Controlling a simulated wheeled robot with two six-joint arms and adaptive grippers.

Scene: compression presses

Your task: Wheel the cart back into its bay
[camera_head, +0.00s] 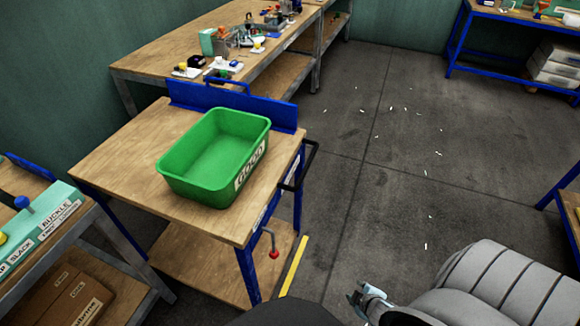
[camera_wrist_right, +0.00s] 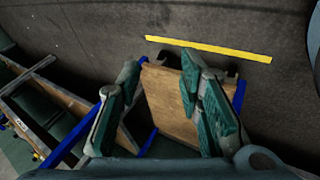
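The cart has a wooden top (camera_head: 125,147), blue legs and a lower wooden shelf, and stands left of centre in the head view. A green bin (camera_head: 205,160) with a "GOOD" label sits on its top. A black handle (camera_head: 300,167) is on its right side, with a red-knobbed lever (camera_head: 274,254) below. My right gripper (camera_head: 368,298) is low in the head view, apart from the cart. In the right wrist view its fingers (camera_wrist_right: 160,78) are spread, with nothing between them; a wooden panel (camera_wrist_right: 168,95) with blue edges lies beyond. My left gripper is out of view.
A yellow floor strip (camera_head: 293,266) runs beside the cart; a yellow strip (camera_wrist_right: 207,49) also shows in the right wrist view. A workbench (camera_head: 150,68) stands behind the cart, a labelled bench (camera_head: 62,258) at left. The floor to the right is open, with small white bits.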

